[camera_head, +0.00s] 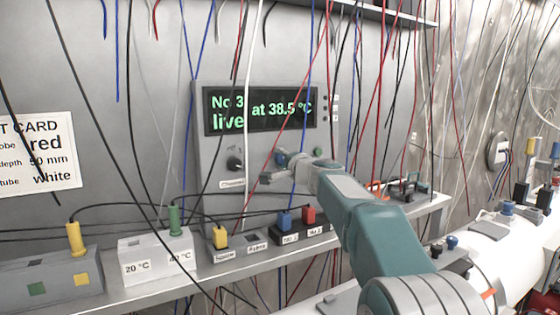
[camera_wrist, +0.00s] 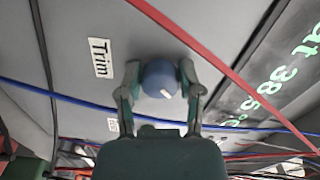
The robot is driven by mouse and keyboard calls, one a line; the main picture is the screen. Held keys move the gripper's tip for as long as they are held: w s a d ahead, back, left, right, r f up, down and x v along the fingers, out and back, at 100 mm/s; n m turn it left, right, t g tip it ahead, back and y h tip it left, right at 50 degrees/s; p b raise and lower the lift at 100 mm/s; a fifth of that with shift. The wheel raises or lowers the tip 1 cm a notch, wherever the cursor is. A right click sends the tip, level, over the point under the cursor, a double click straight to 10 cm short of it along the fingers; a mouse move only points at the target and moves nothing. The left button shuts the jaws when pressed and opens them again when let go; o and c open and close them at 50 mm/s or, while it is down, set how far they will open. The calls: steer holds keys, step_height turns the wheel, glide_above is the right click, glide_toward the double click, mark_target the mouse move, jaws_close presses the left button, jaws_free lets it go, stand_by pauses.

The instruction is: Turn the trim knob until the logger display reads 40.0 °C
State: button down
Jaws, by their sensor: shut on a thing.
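The logger (camera_head: 208,135) stands on the shelf against the back wall. Its display (camera_head: 262,111) shows green text, "No 3 live at 38.5 °C". The trim knob (camera_wrist: 160,77) is round and blue with a white mark, beside a "Trim" label (camera_wrist: 100,57) in the wrist view. My gripper (camera_wrist: 160,84) has one finger on each side of the knob and is shut on it. In the head view my gripper (camera_head: 276,168) is at the logger's front, below the display, and a bit of blue knob (camera_head: 281,158) shows there.
A black knob (camera_head: 235,163) is left of my gripper on the logger. Many thin wires hang around; a red wire (camera_wrist: 190,40) and a blue wire (camera_wrist: 75,101) cross the wrist view. White block (camera_head: 156,258) and plugged sockets stand on the shelf (camera_head: 240,268). A pipe (camera_head: 500,255) lies at right.

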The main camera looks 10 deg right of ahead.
steer(key=m, duration=0.3)
steer(key=shift+d+m, duration=0.1)
steer(key=shift+m, duration=0.3)
steer(key=m, duration=0.3)
steer(key=shift+w+f+m, duration=0.1)
steer(key=shift+m, duration=0.2)
steer(key=m, duration=0.4)
steer(key=shift+f, duration=0.15)
steer(key=shift+d+m, duration=0.1)
steer(key=shift+m, duration=1.6)
steer(key=shift+c, duration=1.3)
jaws_free()
steer(key=shift+r, duration=0.25)
